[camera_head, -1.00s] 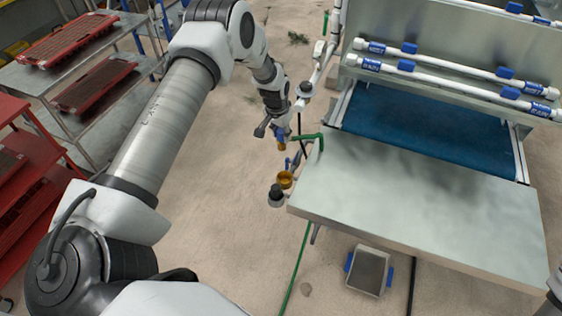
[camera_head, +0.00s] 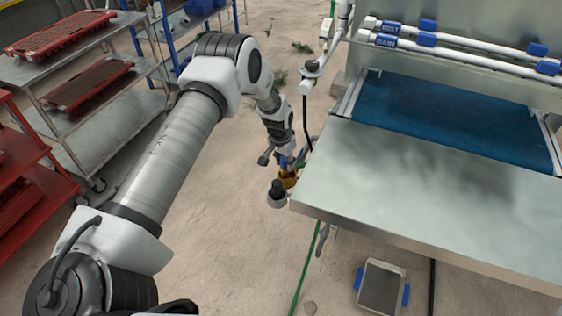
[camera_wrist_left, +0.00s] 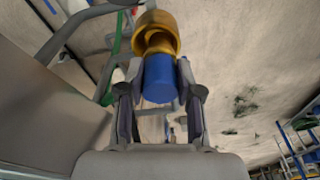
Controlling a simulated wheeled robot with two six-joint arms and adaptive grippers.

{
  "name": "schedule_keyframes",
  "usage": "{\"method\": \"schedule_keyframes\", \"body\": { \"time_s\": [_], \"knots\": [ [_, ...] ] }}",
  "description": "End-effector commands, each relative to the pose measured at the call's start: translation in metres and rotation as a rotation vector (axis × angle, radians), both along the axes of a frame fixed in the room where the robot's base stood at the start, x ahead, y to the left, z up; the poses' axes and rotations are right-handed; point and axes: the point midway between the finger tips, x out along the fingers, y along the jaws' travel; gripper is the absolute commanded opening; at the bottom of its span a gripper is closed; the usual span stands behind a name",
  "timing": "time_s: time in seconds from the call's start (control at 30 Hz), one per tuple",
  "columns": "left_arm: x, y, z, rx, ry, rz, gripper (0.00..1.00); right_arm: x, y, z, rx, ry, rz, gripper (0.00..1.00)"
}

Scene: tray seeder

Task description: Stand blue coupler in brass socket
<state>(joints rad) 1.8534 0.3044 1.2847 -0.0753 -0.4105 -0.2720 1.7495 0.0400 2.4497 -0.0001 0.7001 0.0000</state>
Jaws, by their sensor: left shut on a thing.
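My left gripper (camera_head: 284,157) is shut on the blue coupler (camera_wrist_left: 159,78), whose blue body sits between the fingers in the left wrist view. The coupler also shows as a small blue patch (camera_head: 283,162) in the head view. Its far end is brass-coloured and lies at the mouth of the brass socket (camera_wrist_left: 155,22), which looks like a wider brass cup. In the head view the brass socket (camera_head: 289,178) is directly below the gripper, beside the table corner. How deep the end sits in the socket cannot be told. My right gripper is not in view.
A metal table (camera_head: 400,185) is just right of the socket, with a blue belt (camera_head: 440,118) behind it. A black-topped white fitting (camera_head: 277,194) stands close to the socket. A green hose (camera_head: 305,262) runs down to the floor. Shelves with red trays (camera_head: 60,33) are at left.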

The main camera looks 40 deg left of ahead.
Motion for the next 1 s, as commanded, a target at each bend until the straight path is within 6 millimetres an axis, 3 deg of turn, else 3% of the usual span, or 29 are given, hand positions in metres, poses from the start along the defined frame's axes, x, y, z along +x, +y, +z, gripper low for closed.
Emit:
{"method": "schedule_keyframes", "body": {
  "time_s": [0.03, 0.17, 1.0],
  "knots": [
    [-0.0023, 0.0006, -0.0107, 0.0, 0.006, 0.0, 0.0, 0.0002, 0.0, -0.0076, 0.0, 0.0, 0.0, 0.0],
    [-0.0034, 0.0008, -0.0161, -0.001, 0.008, -0.001, 0.0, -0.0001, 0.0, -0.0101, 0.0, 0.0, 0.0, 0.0],
    [-0.0033, -0.0007, -0.0157, -0.001, 0.012, -0.001, 0.0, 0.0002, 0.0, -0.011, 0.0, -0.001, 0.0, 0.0]
  ]
}}
